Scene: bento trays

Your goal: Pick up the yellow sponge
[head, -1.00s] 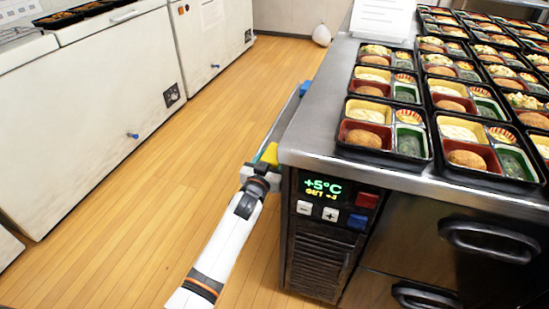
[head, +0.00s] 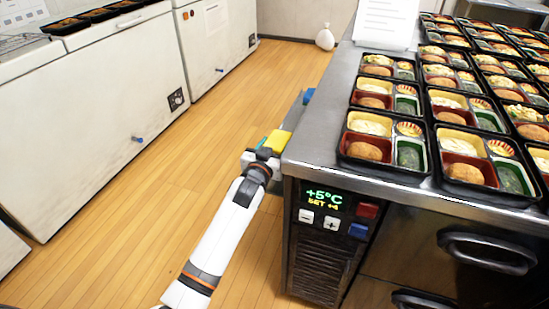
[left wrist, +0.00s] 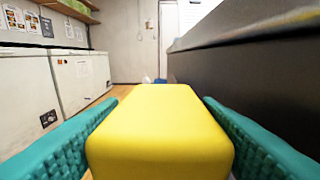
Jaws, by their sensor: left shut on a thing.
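The yellow sponge (head: 277,141) is beside the left side of the steel counter, near its front corner. In the left wrist view the sponge (left wrist: 160,132) fills the middle, between the two teal finger pads. My left gripper (head: 268,147) is shut on it; it also shows in the left wrist view (left wrist: 160,140). The sponge sits level with about the counter's top edge. What is under the sponge is hidden in the wrist view. My right gripper is in neither view.
The steel counter (head: 318,140) holds rows of filled bento trays (head: 384,147). A blue item (head: 309,95) is farther back along the counter's left side. White chest freezers (head: 100,110) stand at the left. The wooden floor (head: 150,190) between is clear. A white bag (head: 325,39) stands at the back.

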